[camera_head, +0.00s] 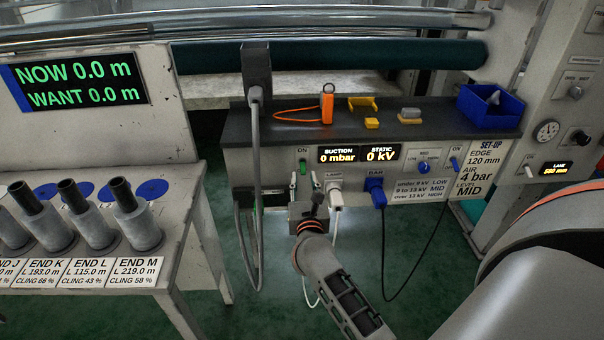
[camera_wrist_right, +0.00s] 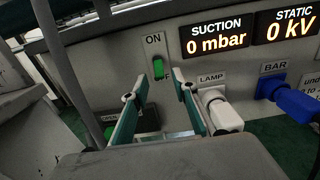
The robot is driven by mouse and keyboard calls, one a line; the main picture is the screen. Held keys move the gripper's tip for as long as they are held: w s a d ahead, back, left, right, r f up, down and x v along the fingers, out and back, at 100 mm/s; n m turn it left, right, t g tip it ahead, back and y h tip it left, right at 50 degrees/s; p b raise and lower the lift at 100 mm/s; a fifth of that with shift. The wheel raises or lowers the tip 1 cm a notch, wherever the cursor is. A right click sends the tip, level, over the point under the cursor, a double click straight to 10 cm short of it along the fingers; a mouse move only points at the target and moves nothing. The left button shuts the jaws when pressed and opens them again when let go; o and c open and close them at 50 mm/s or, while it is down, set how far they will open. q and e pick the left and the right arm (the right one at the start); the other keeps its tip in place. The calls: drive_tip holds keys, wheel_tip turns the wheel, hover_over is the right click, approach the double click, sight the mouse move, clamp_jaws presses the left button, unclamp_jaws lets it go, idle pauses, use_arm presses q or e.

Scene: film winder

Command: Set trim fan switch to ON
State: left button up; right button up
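No trim fan label is legible, and I cannot tell which way the switch is set. My right gripper (camera_wrist_right: 160,80) is open and empty, its two fingers apart on either side of the switch; I cannot tell whether they touch the panel. It also shows in the head view (camera_head: 306,188). My left gripper is not in view.
Right of the switch are a white LAMP plug (camera_wrist_right: 215,108) and a blue BAR plug (camera_head: 376,192) with a hanging cable. A grey hose (camera_head: 256,180) hangs at left. Displays (camera_head: 360,154) read 0 mbar and 0 kV. The shelf above holds an orange tool (camera_head: 327,105) and a blue bin (camera_head: 490,110).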

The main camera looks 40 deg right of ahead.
sight(304, 174)
drive_tip(key=x, duration=0.3)
drive_tip(key=shift+w+d, duration=0.15)
drive_tip(key=shift+w, duration=0.1)
clamp_jaws()
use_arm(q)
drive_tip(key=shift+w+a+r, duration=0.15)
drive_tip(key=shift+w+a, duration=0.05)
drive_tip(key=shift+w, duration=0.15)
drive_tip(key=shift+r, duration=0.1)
